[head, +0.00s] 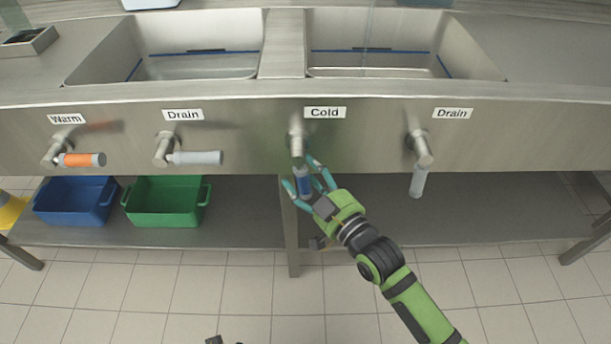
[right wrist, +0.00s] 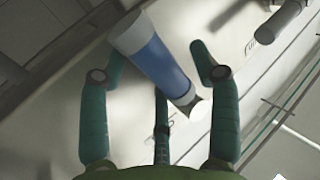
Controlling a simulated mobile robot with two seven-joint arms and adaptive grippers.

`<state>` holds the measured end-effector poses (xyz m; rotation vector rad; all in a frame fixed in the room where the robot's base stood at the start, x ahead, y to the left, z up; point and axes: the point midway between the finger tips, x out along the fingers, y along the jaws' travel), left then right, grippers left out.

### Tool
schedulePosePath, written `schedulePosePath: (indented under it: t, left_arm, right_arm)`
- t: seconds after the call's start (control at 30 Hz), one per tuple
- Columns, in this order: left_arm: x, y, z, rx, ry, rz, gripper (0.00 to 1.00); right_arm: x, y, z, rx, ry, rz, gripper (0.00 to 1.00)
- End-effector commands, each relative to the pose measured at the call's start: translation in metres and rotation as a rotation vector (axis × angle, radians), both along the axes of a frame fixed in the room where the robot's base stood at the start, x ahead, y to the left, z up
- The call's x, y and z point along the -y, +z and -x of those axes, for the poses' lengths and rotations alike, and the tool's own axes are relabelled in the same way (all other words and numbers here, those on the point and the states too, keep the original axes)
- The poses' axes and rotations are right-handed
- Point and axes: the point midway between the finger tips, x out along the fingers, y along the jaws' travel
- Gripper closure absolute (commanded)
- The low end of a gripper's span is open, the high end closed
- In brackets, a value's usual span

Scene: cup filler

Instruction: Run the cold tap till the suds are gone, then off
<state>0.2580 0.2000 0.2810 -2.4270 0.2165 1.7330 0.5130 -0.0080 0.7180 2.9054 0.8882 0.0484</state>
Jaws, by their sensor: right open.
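The cold tap (head: 296,139) is on the counter front under the "Cold" label (head: 325,113). Its blue handle (head: 304,184) points downward. My right gripper (head: 311,178) is open, with its teal fingers around the handle. In the right wrist view the blue handle (right wrist: 158,64) lies between the spread fingers; I cannot tell if any finger touches it. The right basin (head: 390,35) is above, with a blue line on its walls and a faint thin vertical streak over it. I see no clear suds.
The warm tap's orange handle (head: 82,160) and the left drain handle (head: 197,158) point right. The right drain handle (head: 418,182) points down. A blue tub (head: 75,202) and a green tub (head: 165,203) stand on the lower shelf (head: 480,220).

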Motion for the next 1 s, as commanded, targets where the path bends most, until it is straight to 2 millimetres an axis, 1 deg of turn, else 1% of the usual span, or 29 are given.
schedulePosePath:
  t: [0.1, 0.3, 0.33, 0.37, 0.4, 0.47, 0.5, 0.8, 0.87, 1.0]
  left_arm:
    - [0.0003, 0.001, -0.0014, 0.002, 0.0, 0.0, 0.51]
    - [0.0003, 0.0013, -0.0016, 0.002, 0.001, 0.001, 0.51]
    - [0.0002, 0.0013, -0.0016, 0.002, 0.001, 0.001, 0.51]
    - [0.0002, 0.0012, -0.0015, 0.002, 0.001, 0.001, 0.51]
    - [0.0001, 0.0012, -0.0014, 0.001, 0.001, 0.001, 0.51]
    - [0.0001, 0.0012, -0.0013, 0.001, 0.001, 0.001, 0.51]
    - [0.0001, 0.0012, -0.0012, 0.001, 0.001, 0.001, 0.51]
    - [-0.0002, 0.0039, -0.0004, 0.007, 0.001, 0.002, 0.51]
    - [-0.002, -0.0003, 0.0031, 0.009, 0.0, 0.0, 0.51]
    - [-0.0047, 0.0005, -0.0019, 0.052, -0.009, 0.002, 0.51]
  right_arm:
    - [-0.0026, 0.0002, -0.0039, 0.0, 0.0, 0.0, 0.37]
    - [-0.0027, 0.0001, -0.004, -0.001, 0.0, 0.001, 0.37]
    - [-0.0027, 0.0001, -0.004, -0.001, 0.0, 0.001, 0.41]
    - [-0.0027, 0.0001, -0.004, -0.001, 0.0, 0.001, 0.53]
    - [-0.0026, 0.0001, -0.0039, -0.001, 0.0, 0.001, 0.69]
    - [-0.0026, 0.0001, -0.0039, -0.001, 0.0, 0.001, 0.93]
    - [-0.0025, 0.0001, -0.0039, 0.0, 0.0, 0.001, 1.0]
    - [-0.0016, 0.0014, -0.004, 0.0, -0.001, 0.013, 1.0]
    - [-0.0009, 0.0022, -0.004, 0.0, 0.0, 0.023, 1.0]
    - [0.0015, 0.0052, -0.0041, 0.0, -0.001, 0.06, 1.0]
